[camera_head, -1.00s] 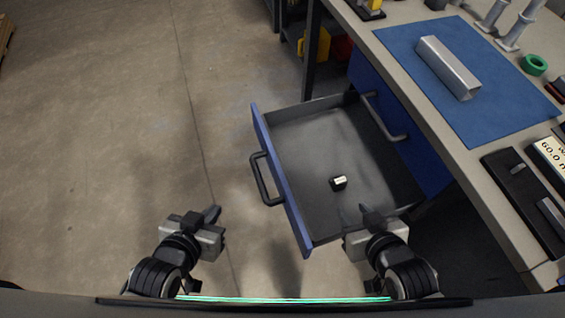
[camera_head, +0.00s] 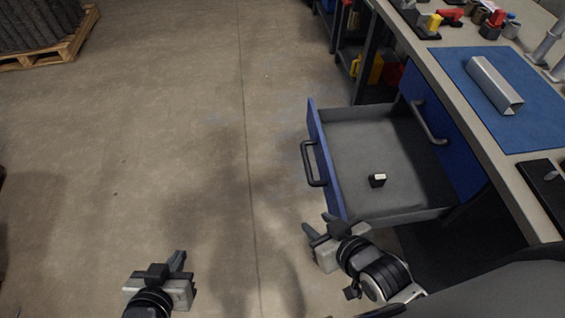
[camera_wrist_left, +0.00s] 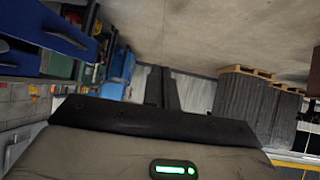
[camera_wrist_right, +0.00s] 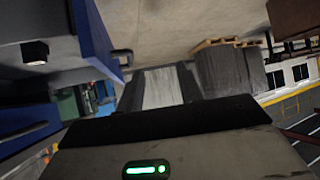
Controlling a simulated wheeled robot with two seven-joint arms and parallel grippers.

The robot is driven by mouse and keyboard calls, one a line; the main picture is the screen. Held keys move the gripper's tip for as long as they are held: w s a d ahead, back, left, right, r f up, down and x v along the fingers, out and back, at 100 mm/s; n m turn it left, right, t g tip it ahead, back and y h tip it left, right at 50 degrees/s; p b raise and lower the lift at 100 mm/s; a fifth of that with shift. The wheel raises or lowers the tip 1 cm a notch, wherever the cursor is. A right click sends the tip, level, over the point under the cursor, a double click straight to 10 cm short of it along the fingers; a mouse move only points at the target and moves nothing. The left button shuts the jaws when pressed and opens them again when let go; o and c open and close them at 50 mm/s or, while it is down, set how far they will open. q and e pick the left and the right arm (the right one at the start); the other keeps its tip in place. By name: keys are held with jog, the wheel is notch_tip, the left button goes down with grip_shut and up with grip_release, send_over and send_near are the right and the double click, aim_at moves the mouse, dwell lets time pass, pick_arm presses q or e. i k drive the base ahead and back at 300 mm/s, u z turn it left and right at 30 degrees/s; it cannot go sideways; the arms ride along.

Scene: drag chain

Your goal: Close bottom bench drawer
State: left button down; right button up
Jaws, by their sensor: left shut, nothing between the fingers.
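The bottom bench drawer (camera_head: 345,145) is pulled out to the left from under the workbench, with a blue front (camera_head: 326,160) and a dark bar handle (camera_head: 311,165). A small black item with a pale top (camera_head: 377,180) lies inside it. The drawer front (camera_wrist_right: 92,40) and handle (camera_wrist_right: 123,56) also show in the right wrist view. My right gripper (camera_head: 315,222) is open and empty, near the front's lower end in the head view; I cannot tell whether it touches. My left gripper (camera_head: 178,261) is shut and empty, over the floor well left of the drawer.
The workbench (camera_head: 520,195) bears a blue mat (camera_head: 540,125) with a metal channel (camera_head: 490,85). A closed blue drawer front with a handle (camera_head: 430,125) sits under the benchtop. A loaded pallet (camera_head: 60,50) stands far left. The floor left of the drawer is clear.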

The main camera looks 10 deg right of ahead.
aim_at(351, 144)
jog(key=u, duration=0.1)
jog(key=i, duration=0.6)
jog(key=z, duration=1.7)
jog(key=k, duration=0.95)
jog(key=z, duration=0.25)
jog(key=i, duration=0.9)
